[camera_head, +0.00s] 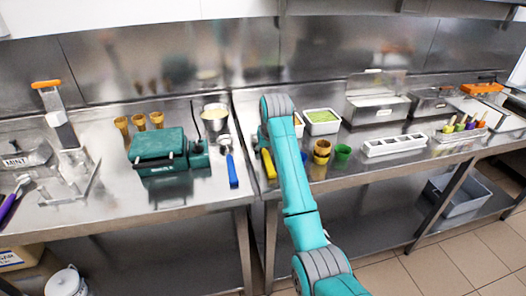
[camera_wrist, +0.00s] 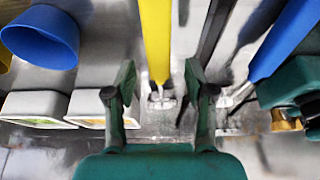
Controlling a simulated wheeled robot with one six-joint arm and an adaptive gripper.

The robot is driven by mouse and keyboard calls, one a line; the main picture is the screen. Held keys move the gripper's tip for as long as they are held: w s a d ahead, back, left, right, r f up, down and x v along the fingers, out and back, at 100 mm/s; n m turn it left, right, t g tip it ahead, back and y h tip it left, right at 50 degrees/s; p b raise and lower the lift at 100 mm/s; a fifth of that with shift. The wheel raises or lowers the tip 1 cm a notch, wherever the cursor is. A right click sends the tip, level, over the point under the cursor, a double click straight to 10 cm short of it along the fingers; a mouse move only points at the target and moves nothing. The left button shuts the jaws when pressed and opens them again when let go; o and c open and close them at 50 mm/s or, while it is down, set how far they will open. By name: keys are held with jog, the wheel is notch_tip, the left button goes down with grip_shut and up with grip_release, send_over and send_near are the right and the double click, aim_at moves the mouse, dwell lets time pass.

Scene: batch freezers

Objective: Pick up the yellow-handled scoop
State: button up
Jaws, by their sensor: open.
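The yellow-handled scoop shows its yellow handle (camera_head: 268,164) on the steel counter, just left of my arm in the head view. Its far part is hidden behind my arm. In the wrist view the yellow handle (camera_wrist: 155,38) runs from the top edge to between the fingertips of my gripper (camera_wrist: 160,74). My gripper is open, with a finger on each side of the handle's line and visible gaps on both sides. I cannot tell how far above the handle the fingers are. My gripper is hidden by the arm in the head view.
A blue-handled scoop (camera_head: 231,166) lies to the left, also in the wrist view (camera_wrist: 284,38). A green machine (camera_head: 160,152) stands further left. To the right are a green cup (camera_head: 342,152), yellow cups (camera_head: 321,150) and a white bin (camera_head: 321,121). A blue cup (camera_wrist: 40,36) shows in the wrist view.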

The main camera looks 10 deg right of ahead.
aim_at(266, 154)
jog(key=shift+x, duration=1.55)
jog(key=shift+r, duration=0.1)
grip_shut()
